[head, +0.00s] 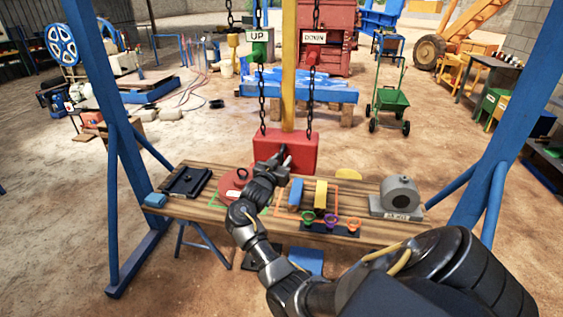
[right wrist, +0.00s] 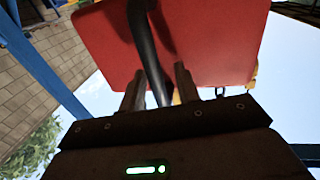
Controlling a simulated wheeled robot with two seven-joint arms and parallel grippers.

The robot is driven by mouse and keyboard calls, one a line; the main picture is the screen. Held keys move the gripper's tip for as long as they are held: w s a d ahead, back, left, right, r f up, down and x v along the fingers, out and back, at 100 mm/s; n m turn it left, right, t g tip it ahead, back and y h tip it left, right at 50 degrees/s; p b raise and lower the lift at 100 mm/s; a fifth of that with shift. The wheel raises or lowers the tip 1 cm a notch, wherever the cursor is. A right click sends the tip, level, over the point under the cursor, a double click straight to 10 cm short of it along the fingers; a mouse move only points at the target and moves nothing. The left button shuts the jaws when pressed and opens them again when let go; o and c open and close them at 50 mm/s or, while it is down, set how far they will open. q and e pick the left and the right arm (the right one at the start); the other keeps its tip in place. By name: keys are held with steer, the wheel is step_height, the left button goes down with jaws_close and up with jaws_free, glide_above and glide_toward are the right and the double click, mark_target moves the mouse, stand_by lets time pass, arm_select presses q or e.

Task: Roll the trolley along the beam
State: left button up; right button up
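A red block (head: 301,142) hangs in front of me at the foot of a yellow vertical bar (head: 289,60). The beam and a trolley on it do not show in the head view. My right gripper (head: 284,156) is raised at the front of the red block. In the right wrist view the block's red face (right wrist: 215,40) fills the top, and a dark curved bar (right wrist: 146,45) runs down between the fingers of my right gripper (right wrist: 160,85). The fingers stand apart, with a gap beside the bar. My left gripper is not in view.
Two chains with UP (head: 259,36) and DOWN (head: 314,38) tags hang by the yellow bar. Blue frame legs (head: 99,130) stand left and right. A wooden bench (head: 180,210) with small parts and a grey motor (head: 398,195) lies below. A green cart (head: 390,98) stands behind.

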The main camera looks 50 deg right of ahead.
steer(key=shift+f, duration=0.1)
steer(key=shift+s+a, duration=0.15)
steer(key=shift+a, duration=0.05)
steer(key=b+v, duration=0.2)
steer(key=v, duration=0.8)
steer(key=shift+a+b, duration=0.2)
steer(key=shift+b, duration=0.1)
